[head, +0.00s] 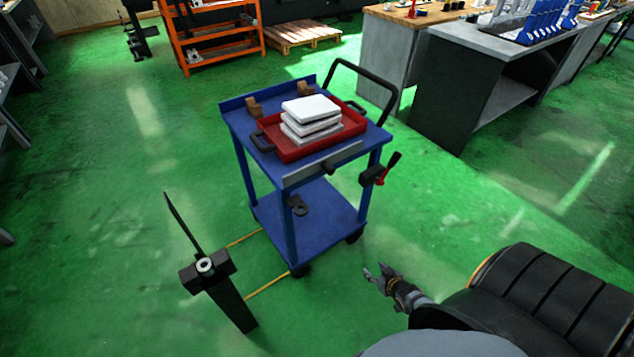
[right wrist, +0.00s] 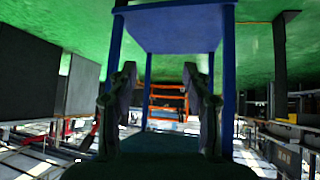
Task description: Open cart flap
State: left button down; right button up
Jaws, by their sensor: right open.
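The blue cart (head: 305,215) stands on the green floor in the middle of the head view. A grey flap (head: 345,155) runs along the near edge of its top, with a small dark part (head: 328,167) on it. My right gripper (head: 375,269) is open and empty, low in front of the cart's near right side and apart from it. In the right wrist view, which looks upside down, its two fingers (right wrist: 163,85) stand apart, with the cart's blue shelf (right wrist: 180,30) and legs beyond. My left gripper is not in view.
A red tray (head: 290,153) with stacked white blocks (head: 311,110) sits on the cart. A black post (head: 225,295) with a thin rod stands front left, near yellow floor lines (head: 268,284). Workbenches (head: 465,90) stand back right.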

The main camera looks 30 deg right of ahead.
jog(key=w+d+r+t, duration=0.2)
jog(key=w+r+t, duration=0.1)
jog(key=w+r, duration=0.55)
jog(key=t+y+b, duration=0.2)
jog(key=t+y, duration=0.2)
jog(key=t, duration=0.2)
send_near(332, 173)
jog(key=w, duration=0.1)
jog(key=shift+m+h, duration=0.3)
jog(key=shift+h, duration=0.1)
jog(key=w+b, duration=0.2)
jog(key=w, duration=0.1)
jog(key=w+b, duration=0.2)
jog(key=w, duration=0.1)
jog(key=w+a+b, duration=0.1)
jog(key=w+b, duration=0.1)
jog(key=w, duration=0.1)
jog(key=shift+w+b, duration=0.1)
jog(key=shift+b, duration=0.2)
jog(key=shift+w+a+r+b, duration=0.15)
jog(key=shift+w+b, duration=0.2)
jog(key=shift+w, duration=0.2)
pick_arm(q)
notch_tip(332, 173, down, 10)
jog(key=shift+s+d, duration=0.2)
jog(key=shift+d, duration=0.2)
pick_arm(e)
jog(key=shift+r, duration=0.15)
grip_shut()
